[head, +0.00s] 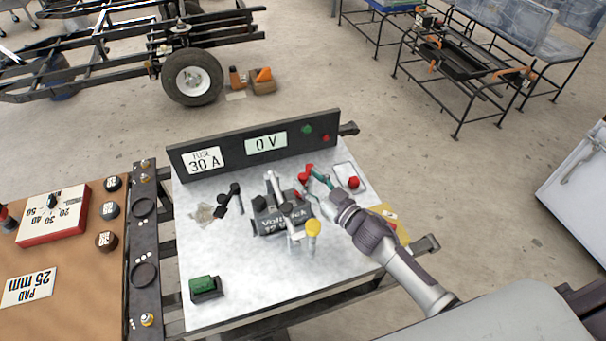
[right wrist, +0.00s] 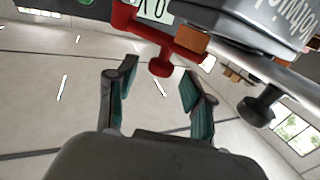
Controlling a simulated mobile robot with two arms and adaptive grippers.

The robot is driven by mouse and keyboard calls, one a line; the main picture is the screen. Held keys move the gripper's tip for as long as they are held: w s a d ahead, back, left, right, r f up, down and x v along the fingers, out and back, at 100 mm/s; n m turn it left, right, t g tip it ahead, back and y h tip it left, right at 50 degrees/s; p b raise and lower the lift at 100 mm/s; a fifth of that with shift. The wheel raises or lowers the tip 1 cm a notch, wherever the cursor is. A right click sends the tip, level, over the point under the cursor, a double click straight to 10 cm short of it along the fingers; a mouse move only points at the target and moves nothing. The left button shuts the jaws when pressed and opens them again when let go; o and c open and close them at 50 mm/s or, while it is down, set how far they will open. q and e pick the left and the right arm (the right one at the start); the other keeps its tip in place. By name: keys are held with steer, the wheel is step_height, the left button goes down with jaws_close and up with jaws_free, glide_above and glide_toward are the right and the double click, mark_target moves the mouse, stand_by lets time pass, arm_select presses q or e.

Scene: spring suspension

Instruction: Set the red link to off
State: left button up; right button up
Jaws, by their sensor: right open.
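The red link (head: 305,171) is at the right rear of the black battery (head: 268,227) on the light metal-topped bench. In the right wrist view the red link (right wrist: 128,22) is a red bar with a round knob (right wrist: 160,68) hanging into view ahead of the fingers. My right gripper (head: 318,182), with teal finger pads, is beside the link; in its own wrist view (right wrist: 158,92) it is open and empty, with the knob lined up between the fingertips. Whether they touch it cannot be told. The battery's label is partly hidden. My left gripper is not in view.
A dark panel (head: 220,142) behind reads "FUSE 30 A" and "0 V". The bench's front middle is clear.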

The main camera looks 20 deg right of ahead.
steer(key=shift+x, duration=1.25)
jaws_close()
